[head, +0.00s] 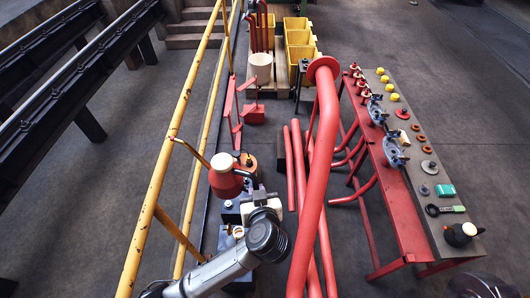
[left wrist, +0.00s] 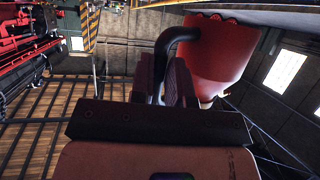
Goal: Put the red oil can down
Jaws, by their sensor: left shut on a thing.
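The red oil can (head: 222,183) has a pale top and is in the middle left of the head view, beside the yellow railing. My left gripper (head: 250,184) is at the can's right side. In the left wrist view, the fingers (left wrist: 168,82) are shut on the can's black handle, and the red body (left wrist: 218,62) shows behind and to the right of them. The can's underside is hidden, so I cannot tell whether it touches anything below.
A yellow railing (head: 172,130) runs along the left. Long red pipes (head: 322,150) rise just right of my left arm. A workbench (head: 414,150) with valves, rings and a black can (head: 461,234) stands at right. Yellow bins (head: 300,42) stand at the back.

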